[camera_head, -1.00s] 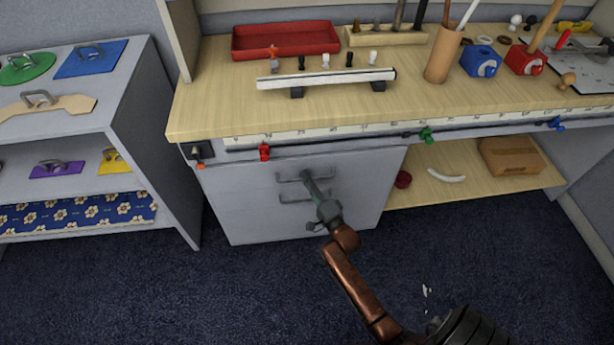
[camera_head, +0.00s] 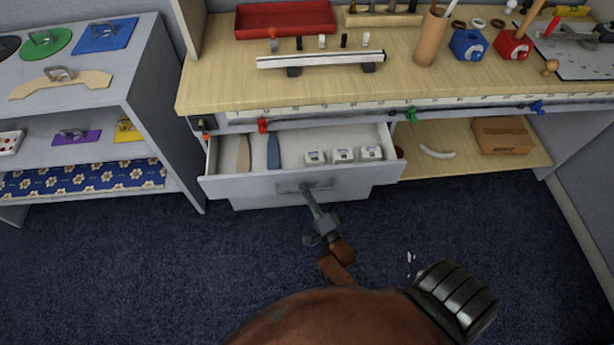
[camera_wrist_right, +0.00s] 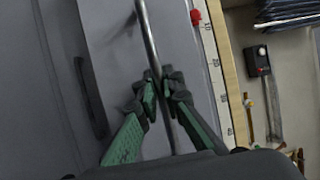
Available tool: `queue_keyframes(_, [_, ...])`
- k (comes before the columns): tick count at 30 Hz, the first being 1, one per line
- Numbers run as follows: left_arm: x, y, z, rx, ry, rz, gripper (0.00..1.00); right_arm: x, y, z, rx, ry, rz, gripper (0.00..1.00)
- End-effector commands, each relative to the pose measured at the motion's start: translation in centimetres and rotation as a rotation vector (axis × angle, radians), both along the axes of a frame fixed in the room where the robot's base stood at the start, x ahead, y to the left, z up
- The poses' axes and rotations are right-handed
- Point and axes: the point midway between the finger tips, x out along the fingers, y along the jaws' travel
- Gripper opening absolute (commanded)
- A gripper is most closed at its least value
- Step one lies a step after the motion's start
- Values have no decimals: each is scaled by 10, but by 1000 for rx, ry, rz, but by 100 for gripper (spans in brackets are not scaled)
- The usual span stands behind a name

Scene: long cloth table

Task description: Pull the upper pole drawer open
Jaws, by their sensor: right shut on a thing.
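The upper drawer (camera_head: 245,187) under the workbench is pulled out, and its inside shows. It holds a tan flat piece (camera_head: 243,154), a blue flat piece (camera_head: 273,152) and three small white blocks (camera_head: 343,155). My right gripper (camera_head: 309,190) is at the bar handle (camera_head: 290,187) on the drawer front. In the right wrist view the green-padded fingers (camera_wrist_right: 161,95) are shut around the metal bar handle (camera_wrist_right: 146,35). A second, dark handle (camera_wrist_right: 90,95) shows on a lower front there. My left gripper is not in view.
The workbench top (camera_head: 215,85) carries a red tray (camera_head: 285,18), a pen cup (camera_head: 431,38) and blue and red blocks. A grey shelf (camera_head: 150,85) stands at the left. A lower wooden shelf (camera_head: 460,165) with a box (camera_head: 500,136) is at the right.

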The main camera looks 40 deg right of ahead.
Motion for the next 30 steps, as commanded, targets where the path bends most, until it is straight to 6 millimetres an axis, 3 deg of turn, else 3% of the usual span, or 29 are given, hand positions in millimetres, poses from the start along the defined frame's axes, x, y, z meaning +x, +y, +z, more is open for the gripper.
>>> queue_keyframes(6, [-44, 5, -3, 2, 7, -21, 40, -41, 24, 2, 1, 3, 0, 0])
queue_keyframes(11, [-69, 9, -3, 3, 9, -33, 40, -64, 38, 1, 1, 3, 0, 0])
queue_keyframes(19, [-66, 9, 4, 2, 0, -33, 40, -84, 51, 0, -1, 2, 0, 0])
queue_keyframes(30, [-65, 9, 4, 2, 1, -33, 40, -88, 53, -1, 0, 3, 0, 0])
